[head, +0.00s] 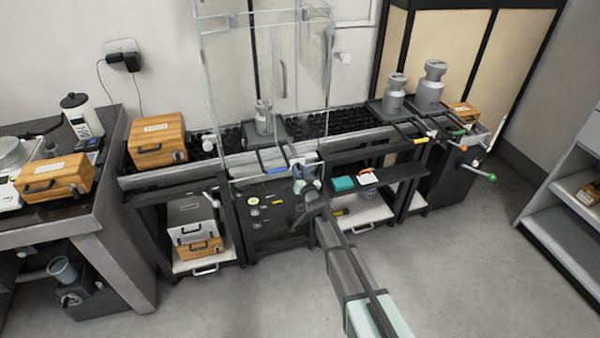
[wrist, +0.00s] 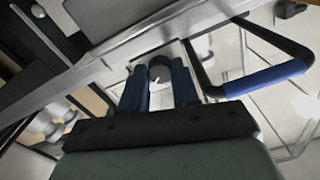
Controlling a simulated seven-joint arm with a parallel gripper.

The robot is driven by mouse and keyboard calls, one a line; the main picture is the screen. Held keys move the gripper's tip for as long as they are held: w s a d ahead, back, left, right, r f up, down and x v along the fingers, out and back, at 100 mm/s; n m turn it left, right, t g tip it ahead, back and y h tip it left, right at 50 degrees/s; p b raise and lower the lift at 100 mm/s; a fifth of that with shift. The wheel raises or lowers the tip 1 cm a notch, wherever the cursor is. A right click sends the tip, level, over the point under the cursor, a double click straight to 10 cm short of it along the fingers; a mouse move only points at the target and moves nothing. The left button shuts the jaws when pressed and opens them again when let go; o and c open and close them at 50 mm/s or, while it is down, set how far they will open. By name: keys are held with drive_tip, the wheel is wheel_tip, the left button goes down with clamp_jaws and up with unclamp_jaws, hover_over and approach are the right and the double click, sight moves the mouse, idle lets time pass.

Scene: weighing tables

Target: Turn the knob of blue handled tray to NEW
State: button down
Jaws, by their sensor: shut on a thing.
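The blue handled tray shows its blue handle (head: 273,169) at the front of the glass case in the head view. In the wrist view the blue grip (wrist: 265,80) sits on a dark bracket to the right. The knob (wrist: 160,68) is dark and round with a white mark, on a light plate beside the handle. My gripper (wrist: 158,88) has its blue fingers on either side of the knob, shut on it. In the head view my gripper (head: 303,178) is at the rail and hides the knob. I cannot read any NEW label.
The glass case (head: 262,75) holds a grey weight (head: 264,118). A wooden box (head: 157,140) stands left on the conveyor. Floor in front is open.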

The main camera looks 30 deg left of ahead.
drive_tip(key=n, duration=0.5)
drive_tip(key=shift+n, duration=0.3)
drive_tip(key=n, duration=0.4)
drive_tip(key=shift+n, duration=0.4)
drive_tip(key=shift+d, duration=0.1)
drive_tip(key=c, duration=0.8)
unclamp_jaws()
